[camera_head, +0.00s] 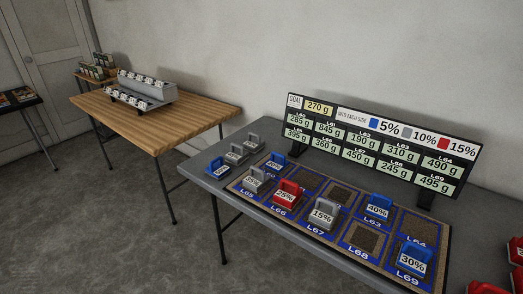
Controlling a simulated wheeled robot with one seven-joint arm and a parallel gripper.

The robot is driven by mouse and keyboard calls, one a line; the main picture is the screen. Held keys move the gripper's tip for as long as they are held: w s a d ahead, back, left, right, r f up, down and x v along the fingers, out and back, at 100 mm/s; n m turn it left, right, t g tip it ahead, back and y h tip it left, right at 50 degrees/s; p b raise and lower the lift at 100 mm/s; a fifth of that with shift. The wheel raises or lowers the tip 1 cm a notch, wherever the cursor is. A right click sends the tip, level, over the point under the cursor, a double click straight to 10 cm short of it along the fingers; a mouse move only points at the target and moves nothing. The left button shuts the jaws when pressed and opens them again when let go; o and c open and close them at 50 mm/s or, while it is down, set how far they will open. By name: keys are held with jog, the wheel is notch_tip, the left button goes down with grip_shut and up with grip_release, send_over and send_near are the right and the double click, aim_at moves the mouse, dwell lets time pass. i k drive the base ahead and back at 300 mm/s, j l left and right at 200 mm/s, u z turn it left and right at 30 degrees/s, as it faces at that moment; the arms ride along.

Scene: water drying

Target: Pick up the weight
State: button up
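Several handled weights with percent labels stand on a grey table (213,167) at the right. On its marked mat (262,208) are a grey weight (256,180) by L65, a red weight marked 25% (288,193) by L66, a grey weight marked 15% (322,214) by L67, a blue weight marked 40% (378,207), a blue weight marked 30% (414,259) by L69, and a small blue weight (276,162). Grey weights (236,154) stand off the mat at the left end. Which weight the task means cannot be told. My gripper is not in view.
A display board (385,140) reading GOAL 270 g stands behind the mat. Red objects (487,287) are cut off at lower right. A wooden table (190,122) holds a grey stepped rack (145,90). Open floor (110,220) lies at lower left.

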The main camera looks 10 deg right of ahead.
aim_at(236, 156)
jog(key=i+j, duration=0.3)
jog(key=i+j+z, duration=0.1)
jog(key=i+j, duration=0.25)
jog(key=j, duration=0.2)
